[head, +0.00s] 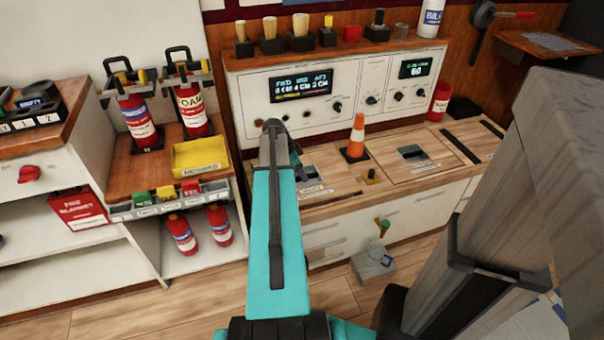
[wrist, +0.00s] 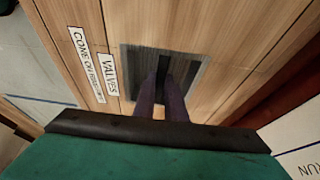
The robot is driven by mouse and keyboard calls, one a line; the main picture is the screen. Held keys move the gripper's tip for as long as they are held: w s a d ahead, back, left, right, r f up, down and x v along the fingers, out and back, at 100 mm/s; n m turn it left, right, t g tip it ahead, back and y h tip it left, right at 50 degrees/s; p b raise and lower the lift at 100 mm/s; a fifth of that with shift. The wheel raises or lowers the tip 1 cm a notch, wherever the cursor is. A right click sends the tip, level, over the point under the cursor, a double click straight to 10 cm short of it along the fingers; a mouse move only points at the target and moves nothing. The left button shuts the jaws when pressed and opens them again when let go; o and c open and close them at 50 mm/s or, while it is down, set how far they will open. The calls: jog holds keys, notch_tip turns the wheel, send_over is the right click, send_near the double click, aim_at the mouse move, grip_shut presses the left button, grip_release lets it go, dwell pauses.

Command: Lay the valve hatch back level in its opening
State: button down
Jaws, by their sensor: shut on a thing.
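The valve hatch (wrist: 222,45) is a wooden panel with a "VALVES" label and a "CONE OFF FIRST" label beside it in the wrist view. A grey plate (wrist: 132,58) with dark slots is set in it. My gripper (wrist: 166,78) is shut at this plate, its dark fingers down at the slots; the part gripped is hidden between them. I cannot tell whether the hatch is level or slightly raised.
An orange cone (head: 358,138) stands on the counter just right and behind the hatch. A second panel (head: 440,161) with a grey recess lies further right. A small knob (head: 371,176) sits between. The instrument console (head: 318,112) rises behind. A yellow tray (head: 200,158) is left.

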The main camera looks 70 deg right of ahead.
jog(key=shift+f+b, duration=0.4)
jog(key=shift+f, duration=0.45)
jog(key=c, duration=1.7)
grip_release()
jog(key=shift+f, duration=0.1)
jog(key=p+v, duration=0.2)
jog(key=v, duration=1.2)
